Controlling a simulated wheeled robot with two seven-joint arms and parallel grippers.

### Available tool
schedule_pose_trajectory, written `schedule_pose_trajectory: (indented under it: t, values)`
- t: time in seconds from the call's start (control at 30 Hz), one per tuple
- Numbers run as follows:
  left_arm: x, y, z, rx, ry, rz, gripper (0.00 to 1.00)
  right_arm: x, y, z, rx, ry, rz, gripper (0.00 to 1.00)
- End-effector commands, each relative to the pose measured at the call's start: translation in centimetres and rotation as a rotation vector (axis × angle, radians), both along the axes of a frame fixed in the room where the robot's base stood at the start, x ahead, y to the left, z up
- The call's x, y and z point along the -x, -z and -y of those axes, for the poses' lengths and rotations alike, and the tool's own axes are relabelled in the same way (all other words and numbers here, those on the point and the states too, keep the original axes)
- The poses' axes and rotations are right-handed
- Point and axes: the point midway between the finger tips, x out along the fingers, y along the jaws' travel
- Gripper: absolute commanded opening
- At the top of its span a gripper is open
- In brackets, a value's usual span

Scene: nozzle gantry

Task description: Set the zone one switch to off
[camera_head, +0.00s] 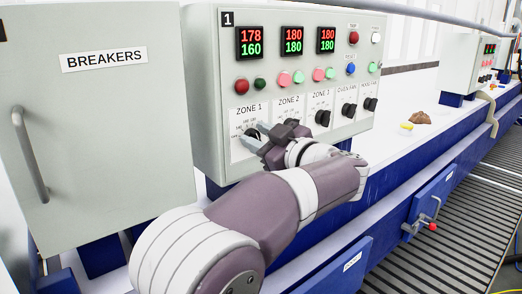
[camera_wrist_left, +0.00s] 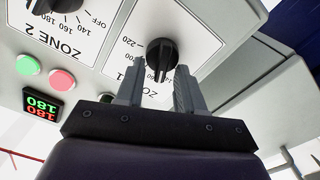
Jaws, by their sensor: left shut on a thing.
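The zone one switch is a black rotary knob (camera_head: 252,133) on a white ZONE 1 label at the lower left of the grey control panel (camera_head: 207,100). In the left wrist view the knob (camera_wrist_left: 158,48) appears upside down, with 220 readable beside it. My left gripper (camera_head: 255,138) is shut on this knob. In the left wrist view its two grey fingers (camera_wrist_left: 160,72) stand either side of the knob's lower part. The fingers and hand hide most of the dial in the head view, so I cannot tell its setting. My right gripper is not in view.
The ZONE 2 knob (camera_wrist_left: 55,6) is close beside it. The zone 1 display (camera_head: 251,42) reads 178 over 160. A BREAKERS cabinet (camera_head: 100,130) with a handle stands at the left. A brown lump (camera_head: 420,117) lies on the white surface to the right.

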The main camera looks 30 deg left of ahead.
Motion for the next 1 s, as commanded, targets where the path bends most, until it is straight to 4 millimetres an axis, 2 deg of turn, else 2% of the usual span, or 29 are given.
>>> schedule_pose_trajectory:
  t: [0.03,0.5,1.0]
  values:
    - [0.1,0.6,0.0,0.016,0.0,0.042,0.07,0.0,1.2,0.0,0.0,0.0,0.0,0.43]
    - [0.5,1.0,-0.2,0.186,0.0,0.451,0.07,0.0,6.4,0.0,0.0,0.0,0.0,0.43]
    - [0.7,1.1,-0.3,0.312,0.0,0.755,0.07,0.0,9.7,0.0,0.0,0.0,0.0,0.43]
